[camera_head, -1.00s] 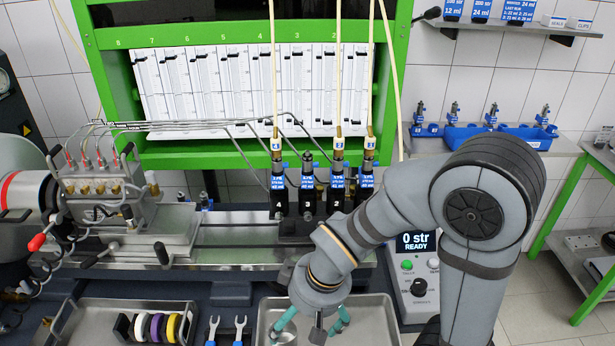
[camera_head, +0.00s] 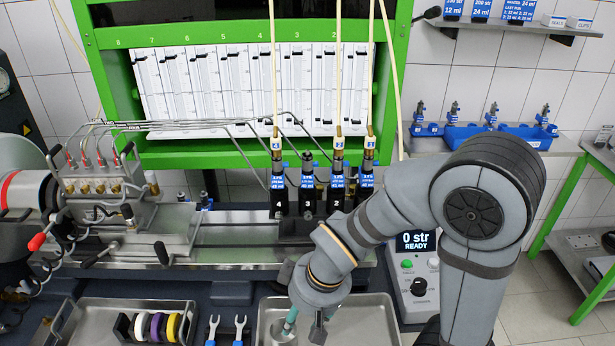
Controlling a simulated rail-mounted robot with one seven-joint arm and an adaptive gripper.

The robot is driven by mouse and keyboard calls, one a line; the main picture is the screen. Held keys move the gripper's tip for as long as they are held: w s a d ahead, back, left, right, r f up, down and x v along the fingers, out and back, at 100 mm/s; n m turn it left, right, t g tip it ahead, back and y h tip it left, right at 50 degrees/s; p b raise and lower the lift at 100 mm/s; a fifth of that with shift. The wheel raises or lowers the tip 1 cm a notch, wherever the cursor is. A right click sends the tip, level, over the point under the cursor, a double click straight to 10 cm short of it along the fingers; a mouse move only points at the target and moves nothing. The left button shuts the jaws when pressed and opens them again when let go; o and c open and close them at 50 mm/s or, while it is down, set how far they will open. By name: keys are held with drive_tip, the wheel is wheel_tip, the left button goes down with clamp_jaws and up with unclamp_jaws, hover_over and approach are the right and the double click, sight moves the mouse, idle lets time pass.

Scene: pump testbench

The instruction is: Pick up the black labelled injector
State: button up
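Several black injectors with blue labels stand upright in a row at the middle of the bench. The one marked 4 (camera_head: 279,190) is leftmost, the one marked 3 (camera_head: 308,198) is beside it, and another (camera_head: 338,185) and a further one (camera_head: 366,178) follow to the right. Pale hoses run up from three of them. The right ones are partly behind my arm. My gripper (camera_head: 291,325) points down over a metal tray (camera_head: 385,300) at the front, well apart from the row. One teal finger shows; the other is hidden, so its opening cannot be judged.
A tray (camera_head: 66,318) with coloured rings and two fork tools (camera_head: 226,328) lie front left. A control box (camera_head: 418,290) reads "0 str READY". A blue bin (camera_head: 500,135) and several small upright parts are at the back right. Metal pipes (camera_head: 190,124) cross above the bench.

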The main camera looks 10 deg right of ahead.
drive_tip(key=m+t+h+p, duration=0.1)
drive_tip(key=m+h+p, duration=0.3)
drive_tip(key=m+p, duration=0.65)
approach(306, 157)
drive_tip(key=shift+m, duration=0.45)
drive_tip(key=x, duration=0.9)
drive_tip(key=shift+w+d+f, duration=0.1)
drive_tip(key=shift+w+f, duration=0.1)
drive_tip(key=shift+t, duration=0.3)
drive_tip(key=shift+s, duration=0.1)
